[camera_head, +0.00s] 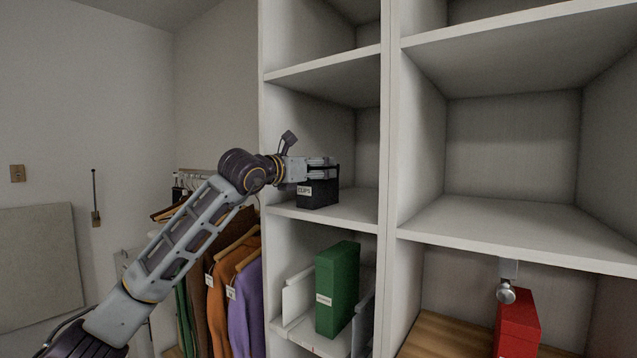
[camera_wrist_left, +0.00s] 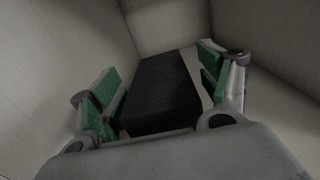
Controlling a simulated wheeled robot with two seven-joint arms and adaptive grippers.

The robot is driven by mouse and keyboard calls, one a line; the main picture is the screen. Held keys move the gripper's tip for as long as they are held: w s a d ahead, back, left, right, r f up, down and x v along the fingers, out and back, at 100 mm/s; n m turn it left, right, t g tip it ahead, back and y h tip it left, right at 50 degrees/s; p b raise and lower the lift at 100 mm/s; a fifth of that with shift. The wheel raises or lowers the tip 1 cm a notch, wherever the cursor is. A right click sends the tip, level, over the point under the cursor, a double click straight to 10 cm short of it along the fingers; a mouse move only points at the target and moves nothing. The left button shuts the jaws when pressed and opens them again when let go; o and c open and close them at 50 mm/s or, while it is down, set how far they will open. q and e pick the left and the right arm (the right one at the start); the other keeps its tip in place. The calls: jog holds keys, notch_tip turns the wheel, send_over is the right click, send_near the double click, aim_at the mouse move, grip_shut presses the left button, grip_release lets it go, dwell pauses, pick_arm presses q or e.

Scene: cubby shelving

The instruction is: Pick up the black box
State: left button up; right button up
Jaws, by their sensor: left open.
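The black box (camera_head: 318,193) stands on a middle shelf of the left cubby column in the head view, with a white label on its front. My left gripper (camera_head: 322,164) is inside that cubby at the upper part of the box. In the left wrist view, the black box (camera_wrist_left: 160,92) lies between the two green-padded fingers of my left gripper (camera_wrist_left: 162,95). The fingers are spread on either side of it, and a narrow gap shows at the right. Whether the left pads touch the box is hard to tell. My right gripper is not in view.
A green binder (camera_head: 338,290) stands in the cubby below. A red box (camera_head: 517,325) is at the lower right. Clothes (camera_head: 235,290) hang left of the shelving. The vertical divider (camera_head: 386,180) is right of the black box's cubby. The large right cubby (camera_head: 520,220) is empty.

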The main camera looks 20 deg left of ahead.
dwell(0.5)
pick_arm(q)
jog(key=c, duration=1.2)
jog(key=shift+r, duration=0.15)
jog(key=shift+r+b, duration=0.5)
jog(key=shift+r, duration=4.4)
